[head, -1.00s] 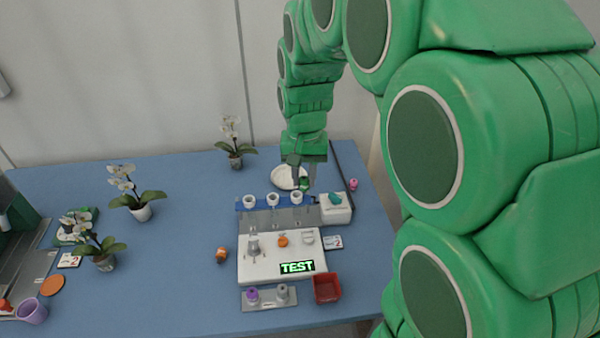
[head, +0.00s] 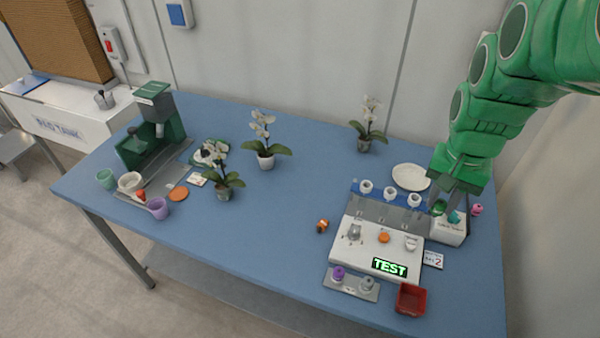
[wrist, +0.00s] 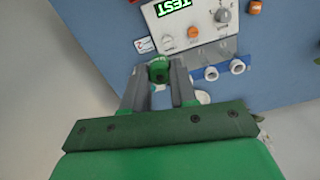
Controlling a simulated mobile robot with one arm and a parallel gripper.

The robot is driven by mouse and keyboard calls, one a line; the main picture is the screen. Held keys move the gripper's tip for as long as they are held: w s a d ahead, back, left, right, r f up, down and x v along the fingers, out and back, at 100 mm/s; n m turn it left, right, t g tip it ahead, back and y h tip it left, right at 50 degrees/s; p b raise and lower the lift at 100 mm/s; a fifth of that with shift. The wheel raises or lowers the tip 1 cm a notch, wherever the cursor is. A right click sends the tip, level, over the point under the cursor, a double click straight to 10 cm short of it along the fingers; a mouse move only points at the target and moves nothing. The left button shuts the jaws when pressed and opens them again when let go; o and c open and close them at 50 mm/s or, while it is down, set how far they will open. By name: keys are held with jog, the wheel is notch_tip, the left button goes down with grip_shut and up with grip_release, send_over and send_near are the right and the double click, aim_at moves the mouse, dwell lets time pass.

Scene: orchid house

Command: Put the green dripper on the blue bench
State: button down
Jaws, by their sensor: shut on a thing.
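My gripper (head: 455,193) is shut on the green dripper (wrist: 158,72), a small dark green piece between the fingertips in the wrist view. In the head view the dripper (head: 438,208) shows small at the fingertips, partly hidden by the fingers. It is over the back right part of the blue bench (head: 285,215), near a white box. I cannot tell whether the dripper touches anything beneath it.
A white device with a TEST display (head: 390,267) stands left of and in front of my gripper. The white box (head: 448,232), a white plate (head: 411,177) and a red tray (head: 410,299) are nearby. Potted orchids (head: 265,150) stand farther left. The bench's front middle is clear.

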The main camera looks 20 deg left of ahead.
jog(key=s+d+f+m, duration=0.4)
jog(key=s+d+f, duration=0.4)
jog(key=s+d, duration=0.2)
jog(key=shift+d+f, duration=0.35)
jog(key=shift+d, duration=0.9)
jog(key=shift+w+d+f, duration=0.45)
jog(key=shift+w+f, duration=1.15)
jog(key=shift+w, duration=0.6)
jog(key=shift+w+d+f, duration=0.45)
jog(key=shift+w+f, duration=1.1)
jog(key=shift+w, duration=0.65)
jog(key=shift+w+d+f, duration=0.45)
jog(key=shift+w+f, duration=1.15)
jog(key=shift+w, duration=0.6)
jog(key=shift+w+f, duration=0.2)
jog(key=shift+f, duration=1.55)
jog(key=shift+f, duration=0.1)
